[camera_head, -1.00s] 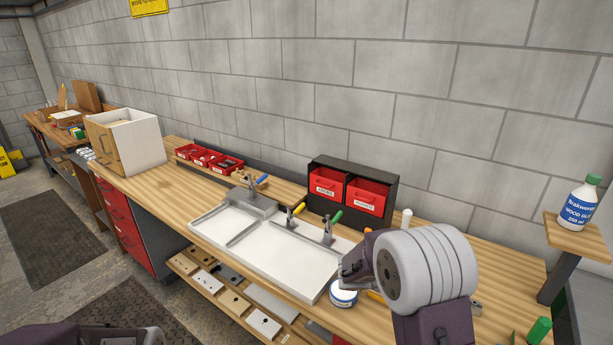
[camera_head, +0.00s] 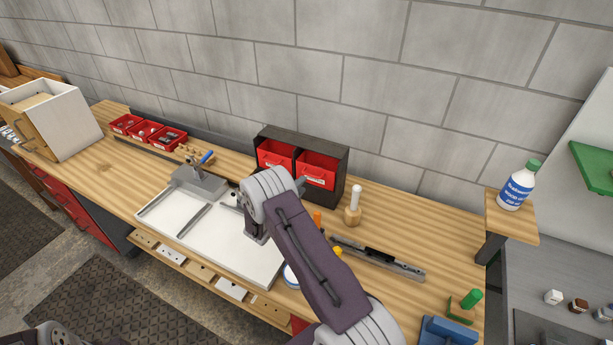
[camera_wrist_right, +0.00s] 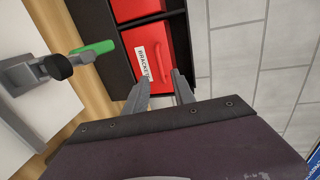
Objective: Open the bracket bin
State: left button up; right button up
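The bracket bin (camera_head: 317,169) is the right one of two red bins in a black cabinet (camera_head: 338,178) on the workbench. In the right wrist view the bracket bin (camera_wrist_right: 160,50) shows its white label, partly readable as "BRACKET". It sits inside the cabinet, with no clear gap showing. My right gripper (camera_wrist_right: 160,77) is open, its two fingers apart and empty, just in front of the bin's labelled front. Whether a finger touches the bin I cannot tell. In the head view my right wrist hides most of that gripper. My left gripper is not in view.
A white board fixture (camera_head: 235,248) lies in front of the cabinet. A green-handled clamp (camera_wrist_right: 92,48) stands close to it. A wooden-handled tool (camera_head: 353,208) stands right of the cabinet, near a long metal tool (camera_head: 385,262). Small open red trays (camera_head: 146,132) lie to the left.

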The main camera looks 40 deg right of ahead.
aim_at(317, 172)
jog(key=p+x, duration=0.1)
jog(key=x, duration=0.5)
jog(key=shift+d, duration=0.1)
grip_shut()
dwell(1.1)
